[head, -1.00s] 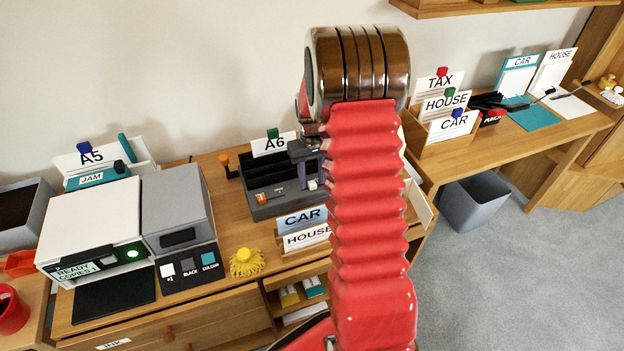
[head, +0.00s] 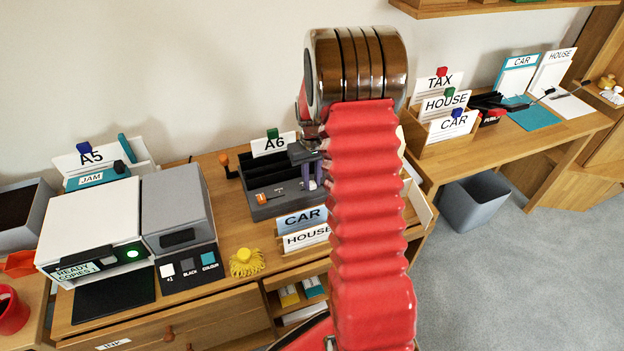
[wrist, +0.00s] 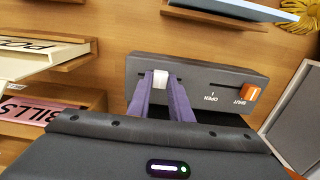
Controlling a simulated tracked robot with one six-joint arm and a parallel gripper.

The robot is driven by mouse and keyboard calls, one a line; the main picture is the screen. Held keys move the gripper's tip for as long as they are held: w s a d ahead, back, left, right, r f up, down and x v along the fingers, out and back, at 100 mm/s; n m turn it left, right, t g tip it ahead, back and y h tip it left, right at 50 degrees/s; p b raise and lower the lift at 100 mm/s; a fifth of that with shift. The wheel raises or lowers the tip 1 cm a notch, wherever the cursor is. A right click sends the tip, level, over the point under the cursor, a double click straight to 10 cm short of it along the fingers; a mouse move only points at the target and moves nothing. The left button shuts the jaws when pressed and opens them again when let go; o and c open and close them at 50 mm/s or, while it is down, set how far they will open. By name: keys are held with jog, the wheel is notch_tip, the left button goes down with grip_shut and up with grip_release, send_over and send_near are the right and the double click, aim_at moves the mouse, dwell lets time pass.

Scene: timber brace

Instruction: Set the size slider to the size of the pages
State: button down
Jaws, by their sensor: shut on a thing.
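A dark grey box (head: 277,199) stands on the desk in front of the A6 card (head: 274,145). In the wrist view its front panel (wrist: 200,75) has a white slider knob (wrist: 160,77) and an orange knob (wrist: 251,92) beside a slot marked OPEN and SHUT. My gripper (wrist: 161,90) has its two purple fingers shut on the white knob. I cannot read any size marks by the white knob.
CAR (head: 301,219) and HOUSE (head: 306,238) cards stand in front of the box. The copier (head: 92,230), yellow scrubber (head: 246,262) and A5 card (head: 90,157) are to the left. My arm hides the desk to the right of the box.

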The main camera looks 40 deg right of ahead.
aim_at(303, 190)
dwell(0.3)
jog(key=shift+w+a, duration=0.2)
jog(key=shift+a, duration=0.55)
jog(key=shift+w+a, duration=0.2)
jog(key=shift+a, duration=0.5)
jog(key=c, duration=1.7)
grip_release()
jog(key=shift+o, duration=0.6)
jog(key=shift+r, duration=0.1)
jog(key=shift+r, duration=0.6)
notch_tip(303, 190, up, 12)
jog(key=shift+r, duration=0.15)
